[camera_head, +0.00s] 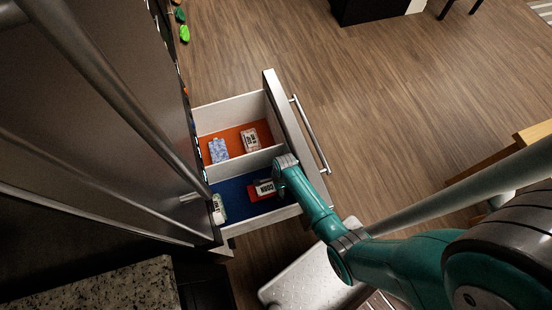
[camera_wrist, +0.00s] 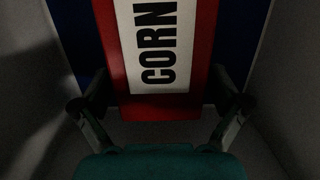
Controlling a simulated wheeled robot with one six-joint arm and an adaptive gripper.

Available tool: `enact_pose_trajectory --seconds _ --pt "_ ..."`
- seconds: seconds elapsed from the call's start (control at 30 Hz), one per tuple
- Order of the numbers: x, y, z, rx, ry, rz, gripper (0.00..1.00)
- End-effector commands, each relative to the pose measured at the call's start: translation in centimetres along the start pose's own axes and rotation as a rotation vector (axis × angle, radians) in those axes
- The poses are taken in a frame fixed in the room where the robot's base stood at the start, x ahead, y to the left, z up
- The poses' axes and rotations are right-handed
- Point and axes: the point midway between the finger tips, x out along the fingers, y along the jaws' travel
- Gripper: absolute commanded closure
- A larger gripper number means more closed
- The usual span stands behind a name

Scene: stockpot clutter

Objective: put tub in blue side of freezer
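The freezer drawer (camera_head: 300,140) is pulled out, with an orange side at the back and a blue side (camera_head: 232,195) nearer. A red box with a white CORN label (camera_head: 262,189) lies in the blue side against the outer end. My gripper (camera_head: 280,175) reaches down over that end. In the wrist view the corn box (camera_wrist: 158,45) lies between my fingers (camera_wrist: 160,95), which look spread with narrow gaps at its sides; contact is hard to judge. A small white and green container (camera_head: 218,208) is at the blue side's left end. I cannot tell which thing is the tub.
A divider (camera_head: 245,165) separates the two sides. A blue-and-white pack (camera_head: 219,150) and a pale labelled pack (camera_head: 250,140) lie in the orange side. The drawer handle (camera_head: 310,135) faces right. Wooden floor beyond it is clear.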

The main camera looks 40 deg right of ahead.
Motion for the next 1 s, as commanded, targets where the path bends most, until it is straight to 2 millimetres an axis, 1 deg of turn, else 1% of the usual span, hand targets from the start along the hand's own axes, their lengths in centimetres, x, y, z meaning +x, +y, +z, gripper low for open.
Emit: enact_pose_trajectory --seconds 0.3,0.47,0.57,0.9,1.0 --pt "-0.1 0.0 0.0 0.000 0.000 -0.001 0.00" --pt "-1.1 -0.1 0.0 0.000 0.000 -0.002 0.00" --pt "-2.4 0.0 0.0 0.000 0.000 -0.002 0.00" --pt "-8.5 -0.1 0.0 0.001 0.000 -0.003 0.00" --pt "-10.0 0.0 0.0 0.001 0.000 -0.002 0.00"
